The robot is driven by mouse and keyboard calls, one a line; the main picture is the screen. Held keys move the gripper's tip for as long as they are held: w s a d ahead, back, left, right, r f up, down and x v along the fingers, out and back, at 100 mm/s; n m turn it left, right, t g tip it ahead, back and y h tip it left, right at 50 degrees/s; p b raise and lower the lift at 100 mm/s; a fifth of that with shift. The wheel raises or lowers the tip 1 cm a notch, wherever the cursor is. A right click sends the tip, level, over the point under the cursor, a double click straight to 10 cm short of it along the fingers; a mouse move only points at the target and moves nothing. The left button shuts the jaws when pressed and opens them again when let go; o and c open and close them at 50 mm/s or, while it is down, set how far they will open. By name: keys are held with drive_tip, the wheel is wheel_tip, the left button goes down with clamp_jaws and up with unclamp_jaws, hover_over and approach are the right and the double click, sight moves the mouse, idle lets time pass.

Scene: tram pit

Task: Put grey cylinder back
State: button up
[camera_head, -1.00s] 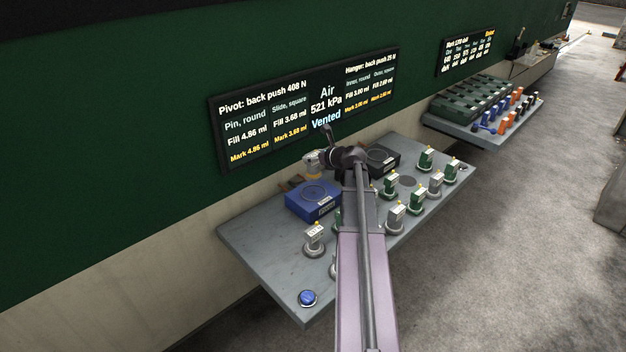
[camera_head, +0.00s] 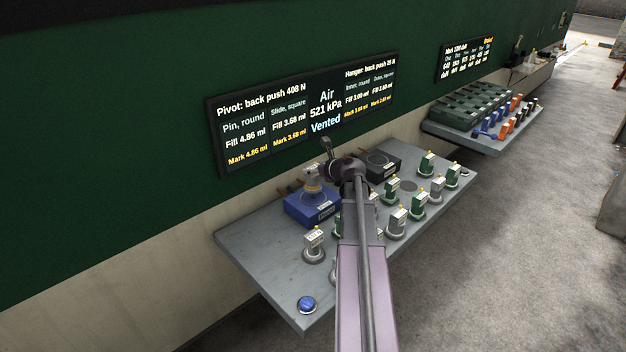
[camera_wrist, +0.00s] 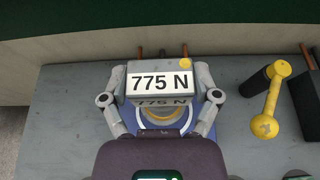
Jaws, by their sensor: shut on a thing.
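My gripper (camera_wrist: 160,95) is shut on a grey piece (camera_wrist: 137,68) with a white "775 N" plate and a yellow knob on top. In the wrist view the two fingers clasp it from both sides. In the head view the held grey piece (camera_head: 312,179) is upright over the blue box (camera_head: 308,212). Whether its foot touches the box top cannot be told. Other grey cylinders with labelled tops stand on the bench, one at the left front (camera_head: 314,243) and others at the right (camera_head: 396,222). My arm hides part of the bench middle.
A black box (camera_head: 384,164) stands behind my arm. Green-topped cylinders (camera_head: 426,163) and an empty round spot (camera_head: 408,187) lie to the right. A blue button (camera_head: 306,304) is at the front corner. The wrist view shows a yellow handle (camera_wrist: 271,100). A display (camera_head: 310,112) hangs behind.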

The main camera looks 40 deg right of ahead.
sight(317, 178)
drive_tip(key=shift+f+b, duration=1.6)
drive_tip(key=shift+f, duration=0.25)
drive_tip(key=shift+f, duration=0.2)
drive_tip(key=o, duration=1.1)
drive_tip(key=shift+o, duration=0.2)
drive_tip(key=p+v, duration=0.5)
drive_tip(key=v, duration=0.8)
drive_tip(key=shift+s, duration=0.4)
drive_tip(key=shift+r, duration=0.15)
